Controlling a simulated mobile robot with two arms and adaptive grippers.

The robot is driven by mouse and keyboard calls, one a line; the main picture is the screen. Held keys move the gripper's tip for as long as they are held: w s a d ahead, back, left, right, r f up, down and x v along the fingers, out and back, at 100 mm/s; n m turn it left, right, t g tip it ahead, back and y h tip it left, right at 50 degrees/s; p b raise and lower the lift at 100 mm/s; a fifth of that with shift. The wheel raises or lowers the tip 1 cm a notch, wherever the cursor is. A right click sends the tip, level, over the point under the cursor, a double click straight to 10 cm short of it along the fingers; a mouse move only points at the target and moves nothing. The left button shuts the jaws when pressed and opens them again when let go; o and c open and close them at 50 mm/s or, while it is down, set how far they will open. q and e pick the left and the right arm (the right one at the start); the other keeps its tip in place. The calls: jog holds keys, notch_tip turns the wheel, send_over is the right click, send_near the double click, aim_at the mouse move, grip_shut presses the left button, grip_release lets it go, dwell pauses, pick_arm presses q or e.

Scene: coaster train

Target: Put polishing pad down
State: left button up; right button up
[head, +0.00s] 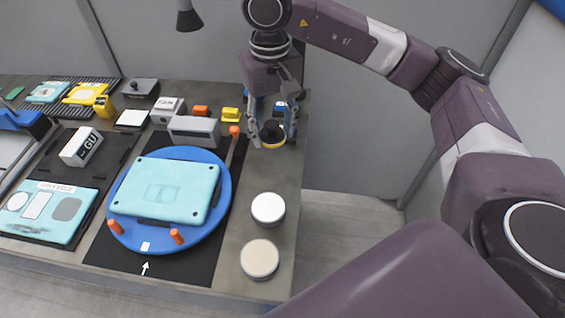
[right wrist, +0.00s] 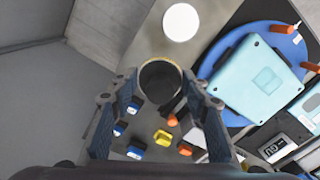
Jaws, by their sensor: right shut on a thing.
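My right gripper (head: 273,138) is shut on the polishing pad (head: 272,143), a small round dark piece with a pale yellow rim. It holds the pad at the right part of the workbench (head: 237,262), behind the two round discs. In the right wrist view the pad (right wrist: 159,82) sits between the fingertips (right wrist: 160,88), its round end facing away from the camera. Whether the pad touches the bench or hangs just above it is hard to tell. My left gripper is not in view.
A white disc (head: 268,208) and a cream disc (head: 259,258) stand at the front right. A blue turntable (head: 222,207) carries a light-blue panel (head: 165,188). Orange, yellow and blue small blocks stand near the gripper. Bare bench lies between pad and white disc.

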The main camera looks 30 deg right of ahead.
jog(key=w+d+r, duration=0.2)
jog(key=w, duration=0.2)
jog(key=p, duration=0.4)
send_over(276, 172)
jog(key=shift+m, duration=0.3)
notch_tip(276, 172, down, 15)
jog(key=shift+f, duration=0.1)
notch_tip(276, 172, down, 4)
jog(key=shift+p, duration=0.6)
jog(key=shift+f, duration=0.2)
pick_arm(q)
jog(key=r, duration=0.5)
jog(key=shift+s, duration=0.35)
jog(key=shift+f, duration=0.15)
